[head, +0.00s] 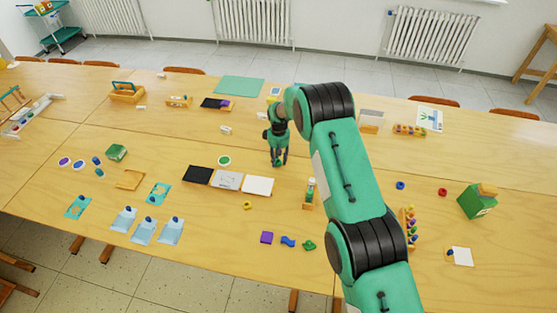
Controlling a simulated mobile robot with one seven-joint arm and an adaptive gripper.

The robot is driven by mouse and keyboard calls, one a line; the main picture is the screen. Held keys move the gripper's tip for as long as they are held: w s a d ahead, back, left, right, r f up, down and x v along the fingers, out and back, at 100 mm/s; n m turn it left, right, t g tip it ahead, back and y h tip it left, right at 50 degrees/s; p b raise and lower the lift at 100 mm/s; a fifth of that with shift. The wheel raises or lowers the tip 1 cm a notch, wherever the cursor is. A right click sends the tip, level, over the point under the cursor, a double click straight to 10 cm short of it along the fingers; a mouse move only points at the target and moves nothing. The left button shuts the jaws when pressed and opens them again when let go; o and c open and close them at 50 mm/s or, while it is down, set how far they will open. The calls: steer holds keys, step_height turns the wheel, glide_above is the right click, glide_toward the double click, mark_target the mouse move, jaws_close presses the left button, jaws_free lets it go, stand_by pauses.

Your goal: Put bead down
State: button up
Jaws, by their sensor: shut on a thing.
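My gripper (279,162) points down over the middle of the wooden table, right of a small white-and-green round piece (224,160) and behind a white card (258,186). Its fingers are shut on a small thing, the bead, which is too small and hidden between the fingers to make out. I cannot tell how far the fingertips are above the table. Small ring-like pieces lie apart on the table: a yellow one (248,205), a blue one (400,185) and a red one (442,192).
A black card (197,175) and a grey card (227,180) lie in front. A small wooden stand with a bottle (310,195) is at right. Purple (266,237), blue and green pieces lie near the front edge. A green box (477,202) stands far right. Table behind the round piece is mostly bare.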

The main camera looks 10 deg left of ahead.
steer(key=shift+f, duration=0.15)
steer(key=o, duration=0.8)
step_height(320, 180, up, 12)
steer(key=shift+r+p, duration=0.15)
steer(key=shift+p, duration=0.3)
stand_by(0.8)
